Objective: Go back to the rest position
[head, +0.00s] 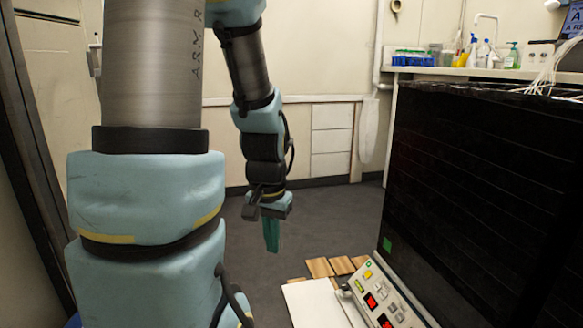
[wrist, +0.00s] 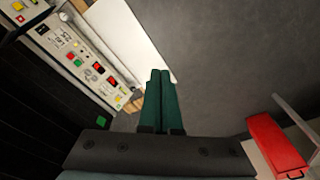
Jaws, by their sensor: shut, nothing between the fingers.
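My gripper (head: 271,236) hangs from my blue-padded arm near the middle of the head view, pointing down over the grey floor. Its green fingers also show in the wrist view (wrist: 160,75). They lie side by side, shut, with nothing between them. The gripper is apart from the machine and the white surface beside it. No marker of a rest position shows.
A dark shaker machine (head: 470,190) with a control panel (head: 380,296) stands at the right. A white board (head: 315,305) and wooden pieces (head: 335,266) lie beside it. A bench (head: 480,73) with bottles stands behind. A red box (wrist: 275,148) shows in the wrist view. Floor behind the gripper is clear.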

